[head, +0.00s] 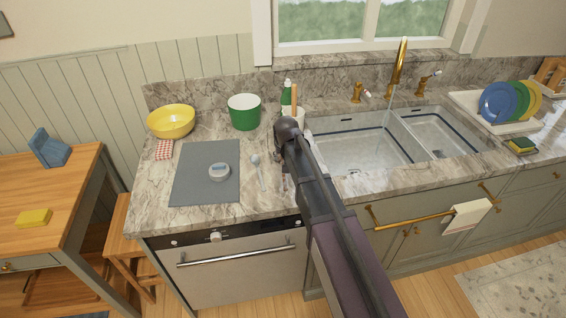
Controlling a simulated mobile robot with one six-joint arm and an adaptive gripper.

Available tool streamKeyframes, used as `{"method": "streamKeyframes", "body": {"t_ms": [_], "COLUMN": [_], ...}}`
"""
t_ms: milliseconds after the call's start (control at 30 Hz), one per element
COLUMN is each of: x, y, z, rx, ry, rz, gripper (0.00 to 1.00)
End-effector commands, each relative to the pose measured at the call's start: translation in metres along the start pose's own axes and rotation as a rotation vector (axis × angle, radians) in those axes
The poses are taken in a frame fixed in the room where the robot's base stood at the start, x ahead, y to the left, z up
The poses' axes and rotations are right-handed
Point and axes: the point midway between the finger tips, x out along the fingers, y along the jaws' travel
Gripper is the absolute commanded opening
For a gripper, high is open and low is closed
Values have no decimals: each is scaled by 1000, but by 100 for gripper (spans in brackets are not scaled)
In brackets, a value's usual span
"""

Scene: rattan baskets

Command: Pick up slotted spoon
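A pale grey spoon (257,167), seemingly the slotted spoon, lies on the marble counter just right of the grey mat. Its bowl end points to the back and its handle towards the front edge. Slots are too small to make out. My arm reaches in from the lower right. My gripper (283,170) is mostly hidden by my own arm, a little to the right of the spoon. A gap of bare counter shows between them in the picture. I cannot see whether its fingers are open or shut.
The grey mat (200,185) holds a small round grey item (219,172). Behind are a yellow bowl (171,122), green tub (244,113) and green bottle (286,93). A sink (350,128) and dish rack (490,120) are right. A wooden table (60,190) stands left.

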Motion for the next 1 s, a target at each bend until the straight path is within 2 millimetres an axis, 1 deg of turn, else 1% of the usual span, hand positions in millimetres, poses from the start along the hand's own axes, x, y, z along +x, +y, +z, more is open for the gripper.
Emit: {"method": "streamKeyframes", "body": {"t_ms": [267, 433, 567, 800, 1000], "x": [0, 5, 14, 36, 49], "y": [0, -1, -2, -4, -3], "z": [0, -1, -2, -6, -5], "rx": [0, -1, -1, -1, -1], "ry": [0, 0, 0, 0, 0], "rz": [0, 0, 0, 0, 0], "gripper": [56, 56, 56, 56, 56]}}
